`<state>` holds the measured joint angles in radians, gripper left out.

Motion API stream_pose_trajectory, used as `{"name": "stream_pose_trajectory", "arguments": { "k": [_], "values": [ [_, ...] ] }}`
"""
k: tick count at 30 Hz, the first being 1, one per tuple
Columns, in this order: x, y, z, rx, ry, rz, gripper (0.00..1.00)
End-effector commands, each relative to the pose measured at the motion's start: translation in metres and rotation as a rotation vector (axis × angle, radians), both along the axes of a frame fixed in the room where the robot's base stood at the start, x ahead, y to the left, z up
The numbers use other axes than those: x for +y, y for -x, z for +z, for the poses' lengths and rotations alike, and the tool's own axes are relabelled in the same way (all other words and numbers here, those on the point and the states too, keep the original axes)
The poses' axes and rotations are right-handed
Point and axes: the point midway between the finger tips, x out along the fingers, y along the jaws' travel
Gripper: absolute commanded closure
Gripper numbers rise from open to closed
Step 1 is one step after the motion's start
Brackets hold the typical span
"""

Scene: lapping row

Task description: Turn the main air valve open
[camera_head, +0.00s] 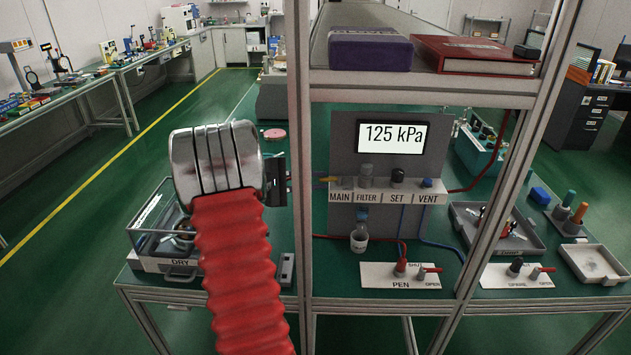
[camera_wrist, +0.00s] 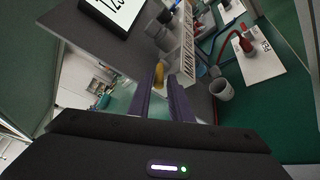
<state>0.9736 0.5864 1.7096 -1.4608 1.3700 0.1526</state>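The main air valve (camera_head: 347,183) is on the grey panel above the MAIN label, at the left end of the row. Its yellow handle (camera_head: 328,180) points left, toward my gripper (camera_wrist: 161,82). In the wrist view, the yellow handle (camera_wrist: 159,73) shows at the fingertips, between the two dark fingers. The fingers stand apart, with a gap beside the handle; contact is not clear. In the head view, the frame post hides my fingertips. The panel's display (camera_head: 392,137) reads 125 kPa.
An upright frame post (camera_head: 301,230) stands close by my gripper. FILTER (camera_head: 366,176), SET (camera_head: 397,175) and VENT (camera_head: 427,183) fittings sit to the right of MAIN. The PEN plate (camera_head: 380,276) lies below. A clear DRY box (camera_head: 160,264) stands at left.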

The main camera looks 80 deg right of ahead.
Motion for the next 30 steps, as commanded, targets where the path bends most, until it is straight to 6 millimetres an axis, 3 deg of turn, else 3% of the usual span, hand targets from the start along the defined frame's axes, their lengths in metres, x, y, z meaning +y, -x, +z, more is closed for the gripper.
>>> {"name": "stream_pose_trajectory", "arguments": {
  "k": [9, 30],
  "values": [
    [0.0003, -0.0003, -0.0002, 0.0, 0.0, 0.0, 1.0],
    [-0.0083, -0.0033, -0.0011, 0.001, 0.0, -0.121, 1.0]
  ]
}}
